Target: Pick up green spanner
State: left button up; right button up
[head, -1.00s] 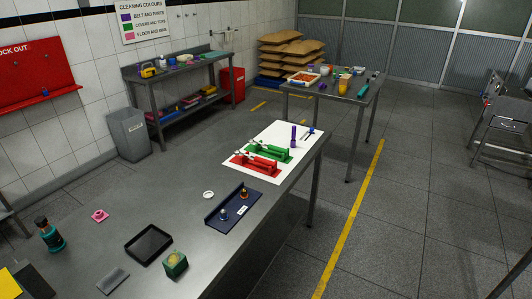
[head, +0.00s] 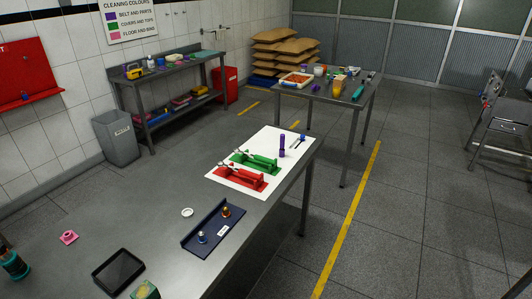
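A green tool-shaped piece (head: 256,162), which may be the green spanner, lies on a white sheet (head: 275,135) at the far end of the near table. A silvery forked end shows at its left. A similar red piece (head: 242,178) lies just in front of it, also with a silvery end. A purple cylinder (head: 282,146) stands upright to the right of the green piece. A small dark-blue and silvery tool (head: 298,142) lies behind the cylinder. Neither of my grippers shows in the head view.
The steel near table (head: 150,225) holds a navy tray (head: 218,240) with brass-coloured and silvery parts, a white ring (head: 187,212), a pink piece (head: 68,237) and a black tray (head: 118,272). A second table (head: 330,95) stands behind.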

aim_at(264, 160)
jog(key=i+l, duration=0.4)
jog(key=i, duration=0.15)
jog(key=i+l, duration=0.4)
jog(key=i, duration=0.2)
jog(key=i+l+u, duration=0.6)
jog(key=u, duration=1.25)
